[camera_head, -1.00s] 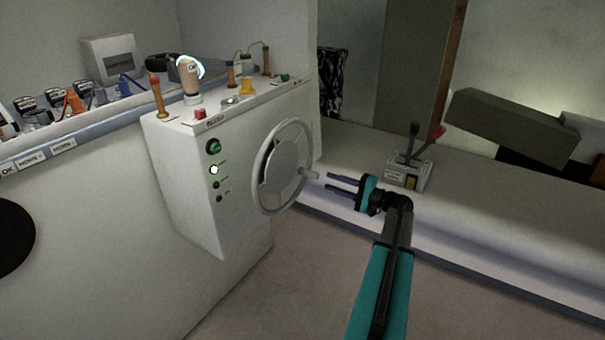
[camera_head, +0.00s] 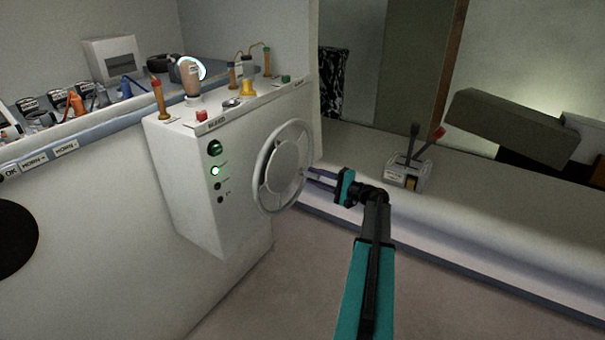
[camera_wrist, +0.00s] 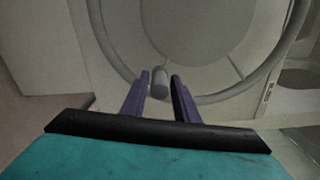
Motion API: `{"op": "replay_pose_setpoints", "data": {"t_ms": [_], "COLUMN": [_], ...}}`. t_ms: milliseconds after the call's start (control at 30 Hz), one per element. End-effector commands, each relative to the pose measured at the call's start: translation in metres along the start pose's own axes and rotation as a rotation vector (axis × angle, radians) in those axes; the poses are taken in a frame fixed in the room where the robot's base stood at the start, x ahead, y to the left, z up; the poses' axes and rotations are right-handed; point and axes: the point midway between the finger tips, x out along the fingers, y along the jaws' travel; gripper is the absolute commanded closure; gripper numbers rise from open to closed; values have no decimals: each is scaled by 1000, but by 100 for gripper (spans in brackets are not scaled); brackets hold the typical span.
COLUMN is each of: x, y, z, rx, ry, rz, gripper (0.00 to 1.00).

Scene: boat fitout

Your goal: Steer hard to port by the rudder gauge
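The grey steering wheel (camera_head: 281,168) stands upright on the side of a white console (camera_head: 190,180). In the wrist view the wheel rim (camera_wrist: 215,98) crosses the picture, and a short knob (camera_wrist: 159,84) sticks out from it. My gripper (camera_head: 312,178) is at the right edge of the wheel. In the wrist view my gripper (camera_wrist: 161,88) is open, with one finger on each side of the knob and small gaps between. In the head view the fingers hide the knob. I cannot make out which instrument is the rudder gauge.
A twin-lever throttle box (camera_head: 404,175) stands on the bench (camera_head: 480,205) to the right. The floor (camera_head: 285,285) is clear.

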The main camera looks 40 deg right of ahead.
Motion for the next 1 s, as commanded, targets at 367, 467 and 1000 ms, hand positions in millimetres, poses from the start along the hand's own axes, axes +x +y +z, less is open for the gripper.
{"op": "replay_pose_setpoints", "data": {"t_ms": [367, 467, 1000], "x": [46, 50, 52], "y": [-1, 0, 0], "z": [-1, -1, -1], "rx": [0, 0, 0], "ry": [0, 1, 2], "rz": [-1, -1, -1], "gripper": [73, 73, 100]}}
